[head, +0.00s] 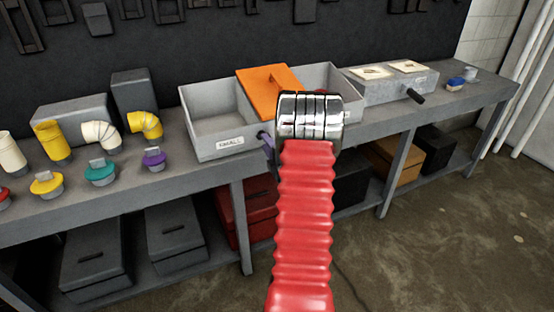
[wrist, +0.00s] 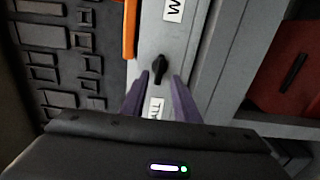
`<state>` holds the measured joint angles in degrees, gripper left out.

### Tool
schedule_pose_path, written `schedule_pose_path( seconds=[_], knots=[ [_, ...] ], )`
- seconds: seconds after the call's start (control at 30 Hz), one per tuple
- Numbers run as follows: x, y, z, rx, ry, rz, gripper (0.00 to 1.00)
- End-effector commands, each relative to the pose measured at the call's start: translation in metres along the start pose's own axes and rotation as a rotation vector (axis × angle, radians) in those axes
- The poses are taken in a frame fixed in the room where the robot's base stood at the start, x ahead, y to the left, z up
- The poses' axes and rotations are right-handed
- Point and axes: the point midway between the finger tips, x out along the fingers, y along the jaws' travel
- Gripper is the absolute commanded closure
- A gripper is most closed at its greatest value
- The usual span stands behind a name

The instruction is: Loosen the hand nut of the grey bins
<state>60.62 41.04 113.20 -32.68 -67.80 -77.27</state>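The grey bins (head: 224,122) stand on the bench, with a label reading SMALL on the left bin and an orange cover (head: 268,84) across the middle. In the wrist view, the black hand nut (wrist: 158,68) sits on the bins' grey front face (wrist: 150,48) between two white labels. My gripper (wrist: 161,77) is open, its two purple fingers on either side of the nut's near end with gaps showing. I cannot tell whether the fingers reach past the nut in depth. In the head view my red-sleeved arm hides the nut, and only a purple finger (head: 266,142) shows.
Yellow and white duct elbows (head: 146,124) and coloured capped pieces (head: 100,172) stand on the bench to the left.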

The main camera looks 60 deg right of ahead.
Motion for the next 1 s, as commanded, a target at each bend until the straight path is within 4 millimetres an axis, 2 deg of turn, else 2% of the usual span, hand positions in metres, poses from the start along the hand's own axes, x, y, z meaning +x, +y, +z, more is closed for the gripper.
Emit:
schedule_pose_path(
  seconds=[0.5, 0.7, 1.0],
  knots=[
    [-0.088, -0.001, 0.0, 0.0, -0.002, -0.002, 0.72],
    [-0.104, -0.001, -0.001, -0.001, 0.001, 0.0, 0.72],
    [-0.105, -0.001, -0.002, -0.001, 0.001, 0.0, 0.72]
  ],
)
